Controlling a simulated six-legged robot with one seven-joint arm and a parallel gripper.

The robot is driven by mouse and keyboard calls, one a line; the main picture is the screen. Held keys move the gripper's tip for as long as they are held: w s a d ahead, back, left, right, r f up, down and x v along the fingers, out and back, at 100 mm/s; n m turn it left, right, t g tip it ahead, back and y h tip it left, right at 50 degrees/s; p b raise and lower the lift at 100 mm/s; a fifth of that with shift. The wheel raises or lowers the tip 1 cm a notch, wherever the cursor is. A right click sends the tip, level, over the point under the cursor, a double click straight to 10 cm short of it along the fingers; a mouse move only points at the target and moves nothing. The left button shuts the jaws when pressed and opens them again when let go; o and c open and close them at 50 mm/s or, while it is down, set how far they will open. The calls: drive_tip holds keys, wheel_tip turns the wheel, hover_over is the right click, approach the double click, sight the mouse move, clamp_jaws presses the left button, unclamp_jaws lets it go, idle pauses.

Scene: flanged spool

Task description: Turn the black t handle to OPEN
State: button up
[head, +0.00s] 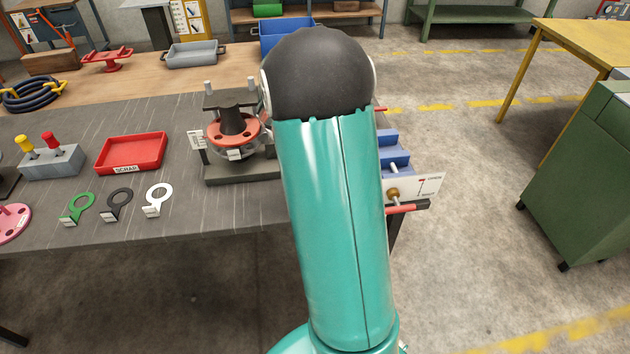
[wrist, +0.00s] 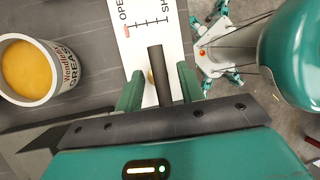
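The black handle (wrist: 158,75) shows in the wrist view as a dark bar standing between the two green fingers of my gripper (wrist: 160,71). The fingers are apart, with light gaps on both sides of the bar, so they do not appear to clamp it. Behind it is a white label plate (wrist: 148,18) with a scale, OPEN at its left end and lettering starting SH at its right. A small red mark lies near OPEN. In the head view the label plate (head: 428,184) shows at the bench's right edge; my arm hides my gripper there.
A grease can (wrist: 30,70) stands left of my gripper in the wrist view. A green cabinet (head: 585,170) stands right; floor between is clear.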

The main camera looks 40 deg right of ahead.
drive_tip(key=v, duration=1.2)
drive_tip(key=shift+r, duration=0.2)
drive_tip(key=shift+a, duration=0.1)
